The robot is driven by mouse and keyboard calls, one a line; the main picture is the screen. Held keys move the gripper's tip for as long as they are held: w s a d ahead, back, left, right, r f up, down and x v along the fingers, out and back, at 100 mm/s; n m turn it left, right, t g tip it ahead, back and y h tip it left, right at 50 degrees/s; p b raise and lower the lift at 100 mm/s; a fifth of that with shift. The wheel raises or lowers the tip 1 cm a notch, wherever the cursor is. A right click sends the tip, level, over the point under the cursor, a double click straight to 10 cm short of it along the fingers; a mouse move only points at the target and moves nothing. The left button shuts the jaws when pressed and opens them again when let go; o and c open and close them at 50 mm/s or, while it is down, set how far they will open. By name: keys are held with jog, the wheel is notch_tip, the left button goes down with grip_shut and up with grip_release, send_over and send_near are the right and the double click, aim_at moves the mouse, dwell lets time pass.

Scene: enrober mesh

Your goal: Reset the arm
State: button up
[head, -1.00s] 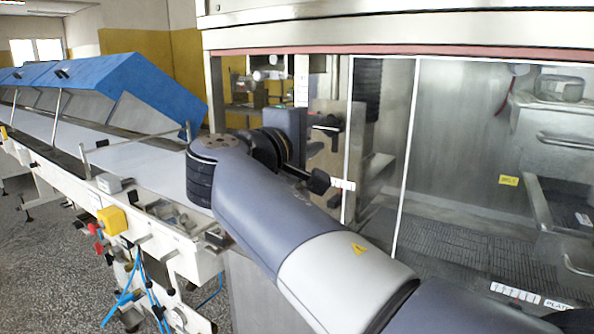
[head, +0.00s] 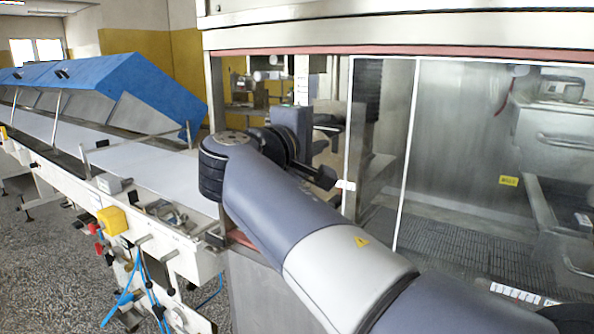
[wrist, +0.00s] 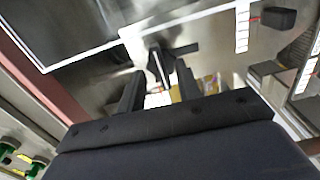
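My gripper (wrist: 158,82) shows in the wrist view with its two dark fingers apart. I see no object held between them; a blurred metal part and a pale strip show behind the gap. In the head view my arm reaches from the lower right up to the opening of the steel machine (head: 275,290). Its wrist is at the left side of the glass panel (head: 460,150). The fingers are partly lost against the machine parts there.
A white conveyor belt (head: 140,165) under a blue hood (head: 130,85) runs off to the left. A yellow box (head: 112,220) and blue hoses (head: 160,292) are on its near side. A reddish strip (head: 400,49) edges the top of the opening.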

jog(key=shift+x, duration=1.05)
jog(key=shift+w+r+n+p, duration=0.1)
jog(key=shift+r+n+p, duration=0.2)
jog(key=shift+p, duration=0.35)
jog(key=shift+a+n+p, duration=0.1)
jog(key=shift+n+p, duration=0.8)
jog(key=shift+p, duration=0.05)
jog(key=n+p, duration=0.3)
jog(key=shift+r, duration=0.1)
jog(key=shift+n+p, duration=1.1)
jog(key=shift+p, duration=0.05)
